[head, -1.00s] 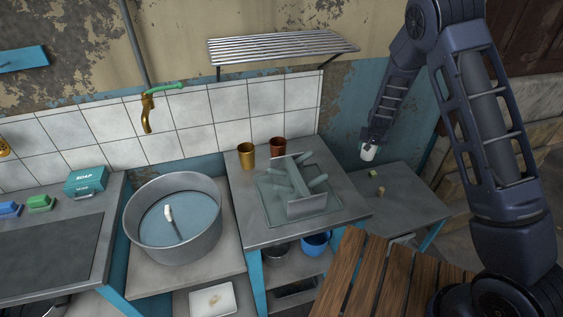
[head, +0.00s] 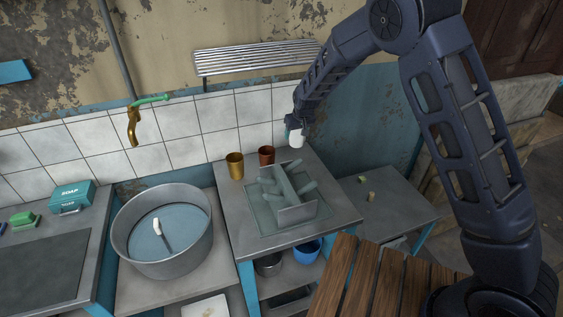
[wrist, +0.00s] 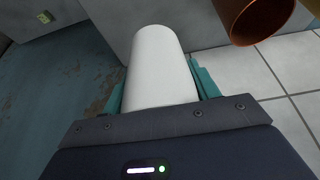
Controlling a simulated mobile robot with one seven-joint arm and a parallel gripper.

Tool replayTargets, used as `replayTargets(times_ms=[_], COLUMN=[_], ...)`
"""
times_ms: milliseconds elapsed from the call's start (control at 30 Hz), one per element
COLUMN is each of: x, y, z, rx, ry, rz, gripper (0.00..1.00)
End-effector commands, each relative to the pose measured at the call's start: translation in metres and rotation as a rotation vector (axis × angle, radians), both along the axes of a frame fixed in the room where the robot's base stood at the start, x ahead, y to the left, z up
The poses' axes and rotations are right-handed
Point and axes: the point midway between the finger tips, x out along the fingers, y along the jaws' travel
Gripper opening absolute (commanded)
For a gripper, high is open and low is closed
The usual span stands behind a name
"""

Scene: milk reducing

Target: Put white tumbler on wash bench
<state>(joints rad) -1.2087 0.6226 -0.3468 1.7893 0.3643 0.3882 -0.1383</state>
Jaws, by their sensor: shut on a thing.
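The white tumbler (head: 296,138) is held at the end of my arm, near the back right of the grey bench (head: 233,213) with the dish rack. My gripper (wrist: 160,95) is shut on the tumbler, with its teal fingers on both sides. The tumbler (wrist: 158,60) fills the middle of the wrist view. In the head view it appears beside the tiled wall, to the right of the red-brown cup (head: 266,156). I cannot tell its exact height relative to the bench top.
A gold cup (head: 235,166) stands left of the red-brown cup. The dish rack (head: 297,214) fills much of the bench top. A metal basin (head: 180,262) is at left. A lower grey table (head: 402,208) with small blocks is at right. A slatted shelf (head: 255,59) hangs above.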

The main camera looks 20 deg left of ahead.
Motion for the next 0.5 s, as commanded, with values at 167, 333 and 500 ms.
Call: replayTargets(times_ms=[167,333,500], x=[0.001,0.001,0.001], y=[-0.001,-0.001,-0.001], z=[-0.029,-0.053,-0.066], rx=[-0.003,-0.002,-0.001], ry=[0.001,0.001,0.002], rz=[-0.003,-0.002,-0.003], gripper=[0.36,0.36,0.36])
